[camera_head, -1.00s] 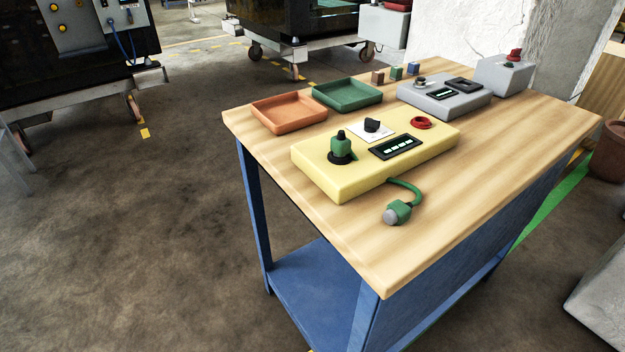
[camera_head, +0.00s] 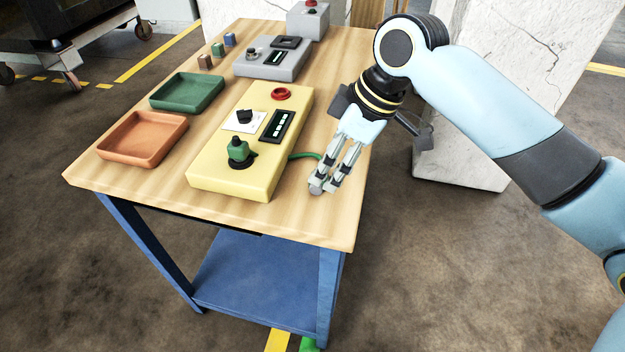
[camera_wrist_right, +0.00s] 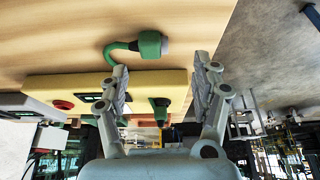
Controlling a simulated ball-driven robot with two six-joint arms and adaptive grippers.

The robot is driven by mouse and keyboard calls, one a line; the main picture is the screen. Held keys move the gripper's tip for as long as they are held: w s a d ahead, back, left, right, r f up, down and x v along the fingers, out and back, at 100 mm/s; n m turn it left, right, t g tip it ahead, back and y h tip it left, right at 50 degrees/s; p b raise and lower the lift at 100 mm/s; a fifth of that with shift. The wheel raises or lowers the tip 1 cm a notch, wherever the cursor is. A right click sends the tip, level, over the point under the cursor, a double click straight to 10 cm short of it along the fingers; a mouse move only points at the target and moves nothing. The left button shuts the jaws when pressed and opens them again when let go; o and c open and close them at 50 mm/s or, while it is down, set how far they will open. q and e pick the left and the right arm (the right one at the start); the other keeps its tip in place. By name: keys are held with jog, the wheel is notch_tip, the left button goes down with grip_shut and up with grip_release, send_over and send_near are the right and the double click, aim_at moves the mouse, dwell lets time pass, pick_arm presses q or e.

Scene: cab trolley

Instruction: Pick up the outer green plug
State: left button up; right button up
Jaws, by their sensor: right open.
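A green plug with a grey tip (camera_wrist_right: 150,45) lies on the wooden table beside the yellow box (camera_head: 285,100), joined to it by a green cable (camera_head: 305,156). Another green plug (camera_head: 238,150) stands upright in a black socket on top of the yellow box; it also shows in the wrist view (camera_wrist_right: 160,105). My right gripper (camera_head: 325,180) is open and points down above the loose plug, mostly hiding it in the head view. In the wrist view the loose plug lies beyond the spread fingertips (camera_wrist_right: 160,72), with nothing between them. My left gripper is out of view.
An orange tray (camera_head: 143,160) and a green tray (camera_head: 188,104) stand left of the yellow box. A grey box (camera_head: 268,68) and small coloured blocks (camera_head: 218,49) are behind. The table's right edge is close to my gripper; bare wood lies in front.

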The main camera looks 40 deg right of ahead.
jog(key=x, duration=0.3)
jog(key=w+x, duration=0.1)
jog(key=x, duration=0.2)
jog(key=shift+d+r, duration=0.15)
jog(key=c, duration=1.3)
jog(key=shift+o, duration=0.2)
jog(key=shift+r, duration=0.4)
jog(key=v, duration=0.3)
jog(key=shift+w+r, duration=0.25)
jog(key=shift+r, duration=0.2)
jog(key=s+d+r, duration=0.4)
jog(key=d+r, duration=0.2)
jog(key=d, duration=0.4)
jog(key=shift+s+r, duration=0.3)
jog(key=shift+s, duration=0.1)
